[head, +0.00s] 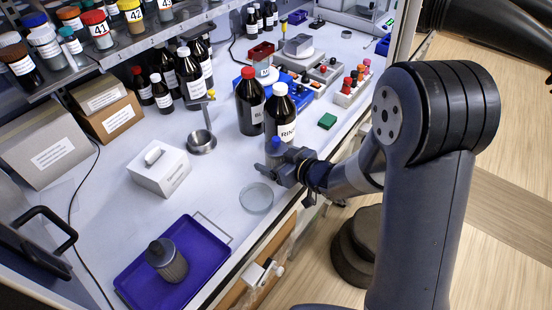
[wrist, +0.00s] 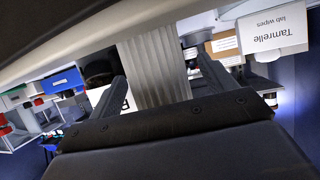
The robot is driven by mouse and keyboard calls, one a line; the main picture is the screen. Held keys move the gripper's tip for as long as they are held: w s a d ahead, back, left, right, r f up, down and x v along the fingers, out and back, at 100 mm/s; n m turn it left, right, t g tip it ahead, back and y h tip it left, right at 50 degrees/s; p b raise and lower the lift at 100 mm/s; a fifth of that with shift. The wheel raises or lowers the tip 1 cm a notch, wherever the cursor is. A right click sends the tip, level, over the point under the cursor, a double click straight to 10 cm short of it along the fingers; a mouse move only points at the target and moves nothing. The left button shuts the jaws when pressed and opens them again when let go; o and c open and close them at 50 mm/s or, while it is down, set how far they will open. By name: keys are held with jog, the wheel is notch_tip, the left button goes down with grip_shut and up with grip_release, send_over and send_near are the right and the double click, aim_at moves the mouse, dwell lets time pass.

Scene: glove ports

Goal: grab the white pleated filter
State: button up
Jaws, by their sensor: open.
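My gripper (head: 264,172) is open above the right side of the bench, beside the brown RINSE bottle (head: 280,112). In the wrist view, a pale pleated body, the white pleated filter (wrist: 158,70), shows between the open fingers. Its lower part in that picture is hidden by my gripper, and I cannot tell whether a finger touches it. I cannot pick it out clearly in the head view; a blue cap (head: 274,146) shows right behind my gripper. A darker grey ribbed canister with a dark cap (head: 168,262) stands in the purple tray (head: 215,246).
A clear glass dish (head: 256,198) lies just below my gripper near the bench's front edge. A white wipes box (head: 160,168) and a metal cup (head: 202,142) stand to the left. Brown bottles crowd the back. Bare bench lies between box and dish.

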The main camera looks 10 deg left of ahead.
jog(key=c, duration=1.1)
jog(key=shift+c, duration=0.2)
jog(key=shift+r, duration=0.15)
